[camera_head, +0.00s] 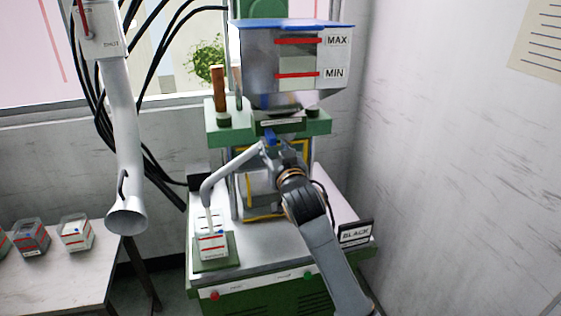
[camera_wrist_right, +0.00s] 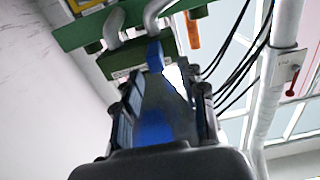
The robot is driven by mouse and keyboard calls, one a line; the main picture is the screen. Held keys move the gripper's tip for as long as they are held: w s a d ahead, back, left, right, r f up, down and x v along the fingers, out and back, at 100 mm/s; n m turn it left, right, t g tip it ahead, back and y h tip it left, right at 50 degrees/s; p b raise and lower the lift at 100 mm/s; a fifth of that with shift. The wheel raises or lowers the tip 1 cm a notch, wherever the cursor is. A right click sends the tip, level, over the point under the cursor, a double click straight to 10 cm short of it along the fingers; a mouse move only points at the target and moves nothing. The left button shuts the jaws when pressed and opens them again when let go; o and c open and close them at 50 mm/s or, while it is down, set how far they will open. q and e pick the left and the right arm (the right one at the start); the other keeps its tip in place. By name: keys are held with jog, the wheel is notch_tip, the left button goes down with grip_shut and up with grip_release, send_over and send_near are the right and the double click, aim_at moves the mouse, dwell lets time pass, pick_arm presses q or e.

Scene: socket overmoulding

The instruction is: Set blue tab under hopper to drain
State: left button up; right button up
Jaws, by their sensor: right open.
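The hopper (camera_head: 262,62) is a grey metal bin with a blue rim and red MAX and MIN lines, mounted above the green machine. Under it is a small blue tab (camera_head: 270,138). In the right wrist view the blue tab (camera_wrist_right: 155,55) hangs by the pipe, just ahead of the fingertips. My right gripper (camera_head: 281,150) is open close below the tab; in the wrist view its fingers (camera_wrist_right: 163,88) stand apart either side of the tab's line. I cannot tell whether they touch it. My left gripper is not in view.
A grey bent pipe (camera_head: 232,167) runs from under the hopper down to a white container (camera_head: 212,245) on a green stand. A BLACK sign (camera_head: 356,232) stands at right. Clear boxes (camera_head: 76,235) sit on the left table. A white hose (camera_head: 122,130) hangs at left.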

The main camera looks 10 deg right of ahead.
jog(key=s, duration=0.7)
jog(key=shift+s, duration=0.2)
jog(key=s+d+f+n+g+b, duration=0.15)
jog(key=f+g, duration=0.25)
jog(key=f, duration=1.7)
jog(key=s+f+g+b, duration=0.1)
jog(key=s+f+g, duration=0.2)
jog(key=f, duration=1.8)
jog(key=s+d+f+g+b, duration=0.1)
jog(key=s+f+g, duration=0.1)
jog(key=s+f, duration=0.65)
jog(key=s+d+f+g+b, duration=0.15)
jog(key=s+f, duration=0.45)
jog(key=f, duration=0.6)
jog(key=s+d+f+g, duration=0.1)
jog(key=s+f, duration=0.5)
jog(key=s, duration=0.6)
jog(key=s+d+f+g+b, duration=0.1)
jog(key=s+f, duration=0.5)
jog(key=s, duration=0.7)
jog(key=s+d+f+g, duration=0.3)
jog(key=s+f, duration=0.3)
jog(key=s, duration=0.6)
jog(key=shift+s+d+f+g+h, duration=0.15)
jog(key=shift+s+g+h, duration=0.2)
jog(key=shift+g, duration=0.4)
